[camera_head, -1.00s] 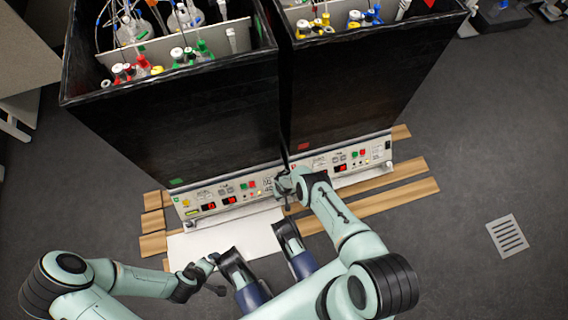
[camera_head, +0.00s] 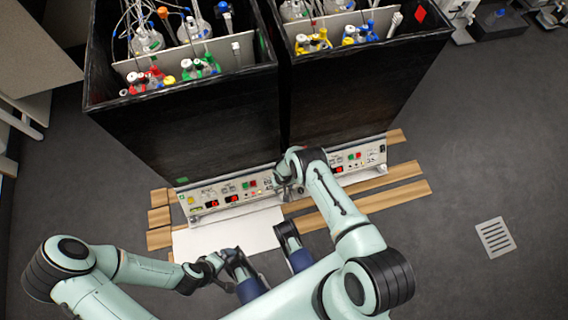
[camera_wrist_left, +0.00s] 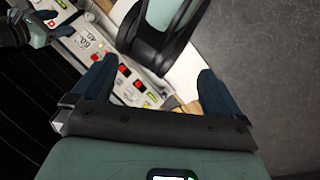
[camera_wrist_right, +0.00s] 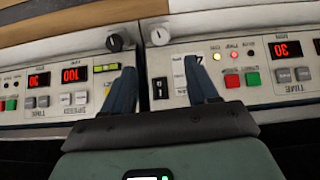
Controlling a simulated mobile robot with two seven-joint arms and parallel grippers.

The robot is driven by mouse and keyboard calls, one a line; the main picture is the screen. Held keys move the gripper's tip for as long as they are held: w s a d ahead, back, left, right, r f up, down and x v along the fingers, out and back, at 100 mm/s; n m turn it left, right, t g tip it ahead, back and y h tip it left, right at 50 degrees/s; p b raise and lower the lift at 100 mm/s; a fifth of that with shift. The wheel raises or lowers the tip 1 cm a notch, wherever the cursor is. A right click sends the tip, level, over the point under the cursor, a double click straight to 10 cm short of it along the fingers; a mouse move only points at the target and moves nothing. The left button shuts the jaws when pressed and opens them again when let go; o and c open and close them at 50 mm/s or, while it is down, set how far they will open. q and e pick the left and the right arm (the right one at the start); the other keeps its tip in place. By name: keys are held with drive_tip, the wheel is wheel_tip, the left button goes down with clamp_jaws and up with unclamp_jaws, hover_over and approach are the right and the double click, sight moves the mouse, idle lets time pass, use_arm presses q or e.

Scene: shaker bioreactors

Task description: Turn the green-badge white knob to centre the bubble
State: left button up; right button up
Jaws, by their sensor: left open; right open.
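The white knob (camera_wrist_right: 158,36) is the pale round one under the green-badge machine's panel (camera_wrist_right: 222,80), at its end beside the gap, in the right wrist view. My right gripper (camera_wrist_right: 159,66) is open, its two fingers apart on either side of the knob's line, not visibly touching it. In the head view this gripper (camera_head: 288,182) covers the gap between the panels and hides the knob. The green-badge level (camera_head: 196,208) is a small yellow-green strip; its bubble is too small to tell. My left gripper (camera_wrist_left: 156,68) is open and empty, back from the panels.
A dark knob (camera_wrist_right: 118,40) of the neighbouring machine stands close beside the white one; that machine's level (camera_wrist_right: 106,68) shows too. Two tall black boxes (camera_head: 190,125) stand above the panels. Wooden strips (camera_head: 390,192) and a white sheet (camera_head: 225,236) lie in front.

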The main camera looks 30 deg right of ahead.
use_arm(q)
drive_tip(key=shift+s+d+r, duration=0.1)
drive_tip(key=shift+s+r, duration=0.1)
drive_tip(key=shift+s, duration=0.1)
use_arm(e)
drive_tip(key=shift+r, duration=0.35)
